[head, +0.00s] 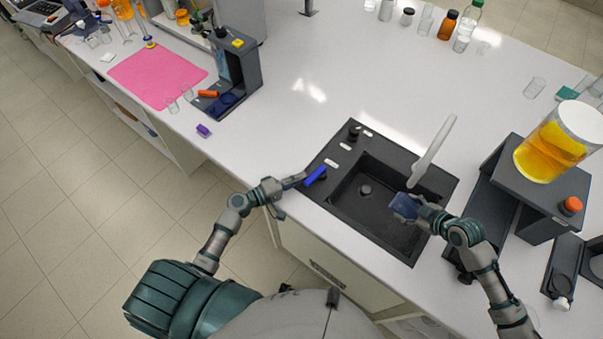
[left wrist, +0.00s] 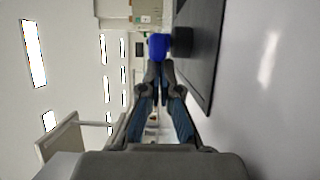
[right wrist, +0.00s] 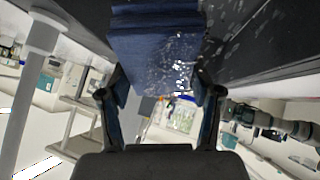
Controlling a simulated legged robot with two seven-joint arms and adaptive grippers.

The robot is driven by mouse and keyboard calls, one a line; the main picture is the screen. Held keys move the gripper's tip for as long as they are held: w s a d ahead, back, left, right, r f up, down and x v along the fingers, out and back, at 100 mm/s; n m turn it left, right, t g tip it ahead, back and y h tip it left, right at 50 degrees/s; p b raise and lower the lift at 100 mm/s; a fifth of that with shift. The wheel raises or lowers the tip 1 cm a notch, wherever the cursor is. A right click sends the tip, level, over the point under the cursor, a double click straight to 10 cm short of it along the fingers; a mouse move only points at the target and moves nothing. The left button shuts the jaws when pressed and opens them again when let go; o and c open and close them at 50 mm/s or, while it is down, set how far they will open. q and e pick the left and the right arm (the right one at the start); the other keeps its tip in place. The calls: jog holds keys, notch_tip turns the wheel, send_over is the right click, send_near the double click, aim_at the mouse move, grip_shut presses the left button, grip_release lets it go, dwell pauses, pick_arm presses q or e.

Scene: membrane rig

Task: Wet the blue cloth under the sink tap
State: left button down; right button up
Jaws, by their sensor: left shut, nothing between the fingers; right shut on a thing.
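The blue cloth (head: 404,206) is a folded dark blue pad over the right part of the black sink (head: 345,212), below the pale tap spout (head: 435,150). My right gripper (head: 417,210) is shut on it. In the right wrist view the cloth (right wrist: 155,50) has white droplets or wet specks on its face, and more specks show on the dark sink around it. A blue lever (head: 315,177) stands at the sink's left rim. My left gripper (head: 299,181) is shut and empty, its tips close to the lever (left wrist: 159,46); contact is unclear.
A dark stand with a yellow-filled jar (head: 558,140) is right of the sink. A pink mat (head: 157,76) and a dark device (head: 235,75) are at the left back. Bottles (head: 448,24) line the far edge. The counter behind the sink is mostly clear.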

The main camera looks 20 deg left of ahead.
pick_arm(q)
jog(key=shift+s+d, duration=0.35)
jog(key=shift+d, duration=0.05)
jog(key=shift+a, duration=0.1)
pick_arm(e)
jog(key=shift+a, duration=0.1)
pick_arm(q)
jog(key=shift+w+a, duration=0.1)
jog(key=shift+a, duration=0.1)
jog(key=a, duration=0.2)
jog(key=w+a, duration=0.1)
jog(key=shift+a, duration=0.4)
pick_arm(e)
jog(key=shift+d, duration=0.25)
pick_arm(q)
jog(key=v, duration=0.3)
jog(key=d+v, duration=0.1)
jog(key=v, duration=0.1)
jog(key=s+v, duration=0.1)
jog(key=v, duration=0.2)
jog(key=shift+s+a, duration=0.1)
jog(key=shift+s, duration=0.2)
pick_arm(e)
jog(key=shift+s+a, duration=0.1)
jog(key=shift+a, duration=0.05)
pick_arm(q)
jog(key=shift+s+a, duration=0.3)
jog(key=shift+s, duration=0.05)
jog(key=shift+d, duration=0.1)
